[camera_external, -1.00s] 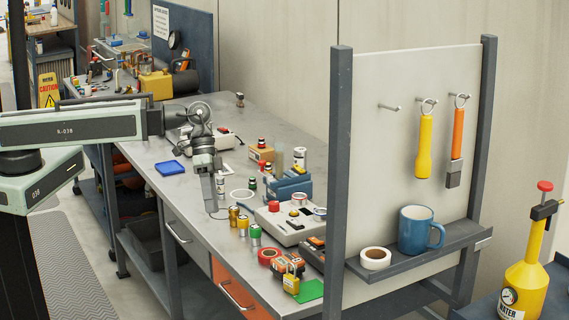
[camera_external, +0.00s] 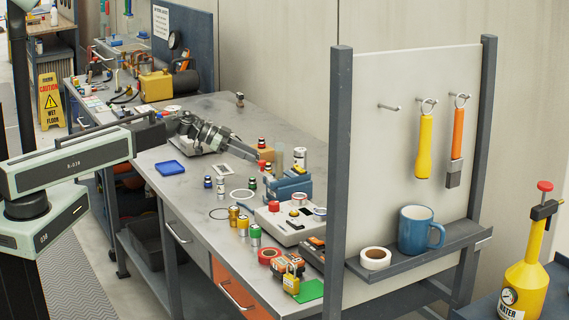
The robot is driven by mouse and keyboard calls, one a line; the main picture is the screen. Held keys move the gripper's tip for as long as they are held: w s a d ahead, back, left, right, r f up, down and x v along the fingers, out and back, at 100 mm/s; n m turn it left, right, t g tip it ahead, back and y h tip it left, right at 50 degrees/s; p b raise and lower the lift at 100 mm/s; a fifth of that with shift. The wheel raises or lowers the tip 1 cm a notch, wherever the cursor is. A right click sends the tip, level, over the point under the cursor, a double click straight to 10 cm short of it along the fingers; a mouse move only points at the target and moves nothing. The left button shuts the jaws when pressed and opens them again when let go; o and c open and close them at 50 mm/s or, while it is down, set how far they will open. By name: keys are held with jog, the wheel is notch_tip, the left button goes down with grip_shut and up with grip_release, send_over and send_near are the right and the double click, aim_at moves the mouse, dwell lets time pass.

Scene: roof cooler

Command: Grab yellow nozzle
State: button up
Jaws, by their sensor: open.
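Two small yellow-gold cylinders, one at the back (camera_external: 233,216) and one in front (camera_external: 243,225), stand near the front edge of the grey bench; they look like the yellow nozzle, but I cannot tell which one it is. My gripper (camera_external: 254,152) is over the bench, well behind and above them, pointing right towards a small orange-brown block (camera_external: 266,154) with a red top. The jaws are open, with nothing seen between them. The fingertips are small and seen from the side, so I cannot tell whether they touch the block.
A green-banded cylinder (camera_external: 255,236), a grey control box (camera_external: 286,226) and a blue device (camera_external: 290,188) crowd the bench's right part. Bare bench lies front left.

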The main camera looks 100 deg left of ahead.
aim_at(268, 164)
jog(key=b+x, duration=0.1)
jog(key=x, duration=0.1)
jog(key=b+x, duration=0.1)
jog(key=x, duration=0.2)
jog(key=b+x, duration=0.1)
jog(key=x, duration=0.1)
jog(key=shift+w+d+f+b, duration=0.1)
jog(key=shift+w+f+b, duration=0.15)
jog(key=shift+f+b, duration=0.2)
jog(key=shift+r, duration=0.15)
grip_shut()
